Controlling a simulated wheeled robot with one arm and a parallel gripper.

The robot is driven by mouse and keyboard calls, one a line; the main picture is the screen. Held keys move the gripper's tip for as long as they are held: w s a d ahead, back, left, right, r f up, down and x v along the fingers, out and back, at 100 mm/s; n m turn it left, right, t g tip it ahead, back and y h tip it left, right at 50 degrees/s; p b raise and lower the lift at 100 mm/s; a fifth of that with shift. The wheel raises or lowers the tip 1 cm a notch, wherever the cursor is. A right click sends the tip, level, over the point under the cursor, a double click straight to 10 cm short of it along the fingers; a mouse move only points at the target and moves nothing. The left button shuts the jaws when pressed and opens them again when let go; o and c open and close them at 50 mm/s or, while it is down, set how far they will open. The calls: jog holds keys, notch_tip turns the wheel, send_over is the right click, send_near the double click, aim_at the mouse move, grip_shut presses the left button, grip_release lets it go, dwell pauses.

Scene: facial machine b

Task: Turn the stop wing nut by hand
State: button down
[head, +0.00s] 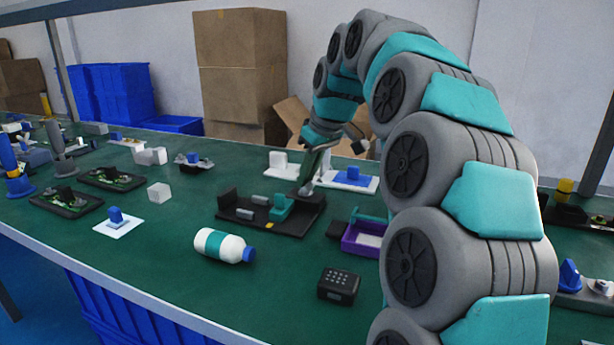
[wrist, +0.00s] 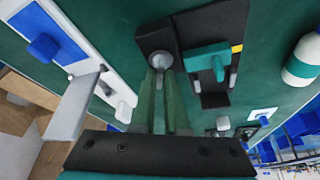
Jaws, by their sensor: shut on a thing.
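The black fixture (head: 240,217) lies on the green table, with a teal block (head: 281,207) on it; the wrist view also shows the fixture (wrist: 208,28) and the teal block (wrist: 207,57). A grey round-topped piece, which I take for the stop wing nut (wrist: 162,59), is at the fixture's end. My gripper (wrist: 161,73) has its two fingers close together, shut on this piece. In the head view my gripper (head: 305,190) reaches down to the fixture's right end. The wing shape and the exact contact are hidden by the fingers.
A white board with a blue pad (head: 352,178) lies close behind the fixture. A purple tray (head: 366,238) is to the right. A white bottle (head: 222,246) and a black keypad box (head: 338,285) lie in front.

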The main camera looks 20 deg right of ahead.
jog(key=shift+d+n+g+y, duration=0.1)
jog(key=shift+n+g+y, duration=0.25)
jog(key=shift+n, duration=0.85)
jog(key=shift+f, duration=0.1)
jog(key=c, duration=0.9)
grip_release()
jog(key=shift+r, duration=0.2)
jog(key=shift+v, duration=3.8)
jog(key=shift+d+f, duration=0.1)
